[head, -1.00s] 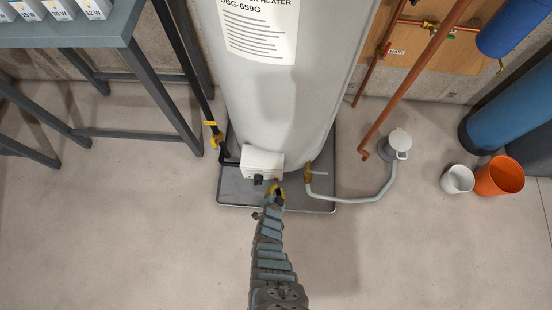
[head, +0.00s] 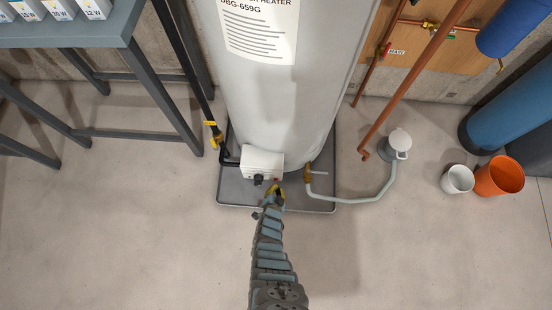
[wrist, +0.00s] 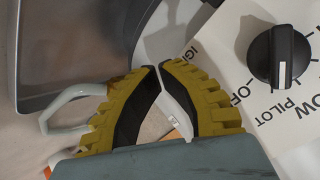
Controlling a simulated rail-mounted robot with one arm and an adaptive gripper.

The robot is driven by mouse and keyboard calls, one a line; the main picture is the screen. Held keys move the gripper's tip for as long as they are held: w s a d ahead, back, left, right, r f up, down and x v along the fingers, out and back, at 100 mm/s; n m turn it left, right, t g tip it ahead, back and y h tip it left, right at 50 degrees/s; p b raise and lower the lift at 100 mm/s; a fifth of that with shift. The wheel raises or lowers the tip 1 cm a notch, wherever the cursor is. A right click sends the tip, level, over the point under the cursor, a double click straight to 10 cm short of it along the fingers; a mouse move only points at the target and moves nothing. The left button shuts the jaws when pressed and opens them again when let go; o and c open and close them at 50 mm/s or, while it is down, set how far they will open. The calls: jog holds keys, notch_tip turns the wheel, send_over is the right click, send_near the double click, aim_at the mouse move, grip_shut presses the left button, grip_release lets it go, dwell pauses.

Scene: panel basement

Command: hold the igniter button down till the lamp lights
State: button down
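The white gas control box (head: 262,163) sits low on the front of the grey water heater (head: 275,110). Its black knob (head: 258,179) also shows in the wrist view (wrist: 279,57), its white pointer facing the PILOT and "OW" lettering. A small red spot (head: 276,179), perhaps the igniter button, shows at the box's lower right edge. My gripper (head: 275,190) is just in front of that edge. In the wrist view its yellow, black-padded fingers (wrist: 158,66) meet or nearly meet at the tips, with nothing seen between them. The "IG" lettering is beside them; the button is not visible there. I cannot make out a lamp.
The heater stands in a dark drip tray (head: 230,190). A workbench (head: 75,30) is at left, two buckets (head: 498,176) at right. The front floor is clear.

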jog(key=shift+w, duration=0.15)
jog(key=shift+w, duration=0.3)
jog(key=shift+w+d+b, duration=0.1)
jog(key=shift+w+b, duration=0.2)
jog(key=shift+w, duration=0.15)
dwell(0.8)
jog(key=shift+s, duration=0.1)
dwell(2.9)
jog(key=shift+s+p, duration=0.3)
jog(key=shift+s, duration=0.4)
jog(key=shift+s+a+p, duration=0.2)
jog(key=shift+s+p, duration=0.1)
jog(key=shift+s, duration=1)
jog(key=shift+s+a+p, duration=0.15)
jog(key=shift+s+p, duration=0.15)
jog(key=shift+s, duration=0.95)
